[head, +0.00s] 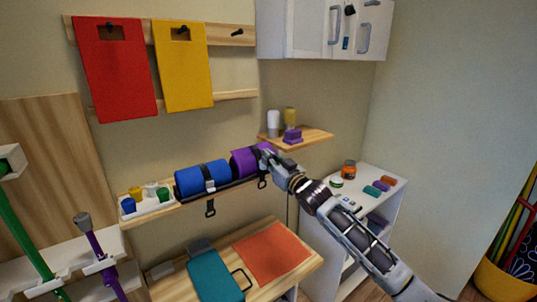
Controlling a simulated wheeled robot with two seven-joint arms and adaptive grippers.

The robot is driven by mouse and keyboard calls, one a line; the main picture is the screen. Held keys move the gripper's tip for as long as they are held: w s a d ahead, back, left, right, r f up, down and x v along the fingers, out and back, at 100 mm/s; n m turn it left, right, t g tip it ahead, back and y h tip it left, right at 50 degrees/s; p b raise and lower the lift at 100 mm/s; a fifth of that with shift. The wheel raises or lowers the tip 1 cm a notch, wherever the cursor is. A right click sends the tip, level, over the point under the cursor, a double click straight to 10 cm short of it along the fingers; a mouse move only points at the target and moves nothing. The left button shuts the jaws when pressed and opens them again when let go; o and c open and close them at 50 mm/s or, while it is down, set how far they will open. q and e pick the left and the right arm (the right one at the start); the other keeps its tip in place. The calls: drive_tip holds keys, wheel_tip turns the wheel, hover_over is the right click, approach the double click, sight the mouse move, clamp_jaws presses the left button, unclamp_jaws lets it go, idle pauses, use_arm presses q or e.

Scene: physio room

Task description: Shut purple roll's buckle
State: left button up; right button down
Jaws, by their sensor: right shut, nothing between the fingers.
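The purple roll (241,161) lies on the wall shelf, to the right of the blue roll (203,178). My right gripper (268,156) is shut and empty, at the right end of the purple roll. It covers the buckle area, so I cannot tell whether the buckle is shut or whether the gripper touches it. My left gripper is not in view.
The blue roll has its own strap and buckle (210,185). A tray (157,207) of small cups stands left of it. A small wooden shelf (315,134) with bottles and purple blocks is above my right arm. Below are a bench (257,227) and a white cabinet (392,209).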

drive_tip(key=shift+s+d+f, duration=0.1)
drive_tip(key=shift+f, duration=0.8)
drive_tip(key=shift+f+p, duration=0.35)
drive_tip(key=shift+f, duration=0.5)
drive_tip(key=shift+r, duration=0.15)
drive_tip(key=r+v, duration=0.1)
drive_tip(key=v, duration=0.8)
drive_tip(key=shift+s+d+r, duration=0.2)
drive_tip(key=shift+s+r, duration=0.05)
drive_tip(key=shift+r, duration=0.3)
